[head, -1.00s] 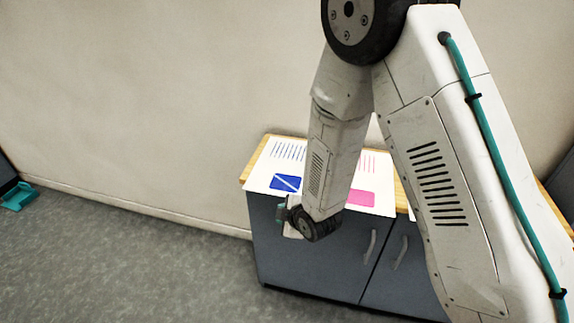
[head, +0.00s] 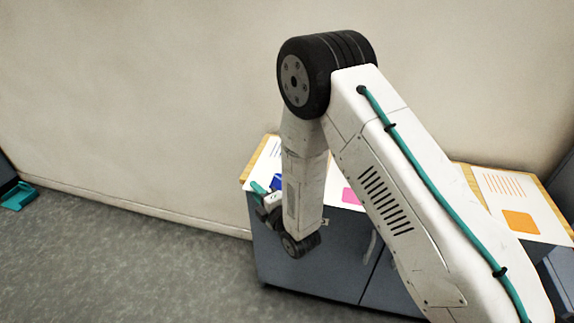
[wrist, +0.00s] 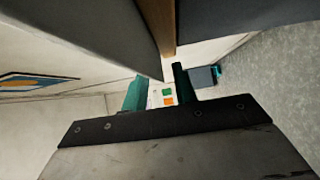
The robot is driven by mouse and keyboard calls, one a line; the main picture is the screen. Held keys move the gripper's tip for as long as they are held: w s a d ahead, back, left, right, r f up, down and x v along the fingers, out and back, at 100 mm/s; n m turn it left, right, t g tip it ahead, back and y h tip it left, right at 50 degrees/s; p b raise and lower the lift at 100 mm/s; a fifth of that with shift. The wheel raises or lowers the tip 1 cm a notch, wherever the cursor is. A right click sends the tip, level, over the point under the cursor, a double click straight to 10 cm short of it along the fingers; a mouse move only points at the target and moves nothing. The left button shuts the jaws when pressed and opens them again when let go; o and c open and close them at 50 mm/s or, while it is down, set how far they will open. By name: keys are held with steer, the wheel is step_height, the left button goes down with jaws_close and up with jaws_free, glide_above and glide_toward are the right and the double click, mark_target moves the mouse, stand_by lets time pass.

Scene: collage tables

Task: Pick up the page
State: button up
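Several pages lie on the wooden cabinet top. A page with a blue block (head: 276,181) is at the left, partly behind my gripper and arm. A page with a pink block (head: 350,196) is mostly hidden by my arm. A page with orange lines and an orange block (head: 520,221) lies in plain view at the right. My gripper (head: 262,190) is at the front left edge of the top, beside the blue-block page; I cannot tell whether it touches. In the wrist view my gripper (wrist: 158,84) shows two teal fingers apart, with no page held between them.
The dark cabinet (head: 310,250) stands against a pale wall (head: 140,110). Grey floor (head: 120,260) is open at the left. A dark unit with a teal part (head: 20,196) is at the far left. Far off in the wrist view are green and orange patches (wrist: 161,96).

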steer(key=shift+x, duration=1.1)
jaws_close()
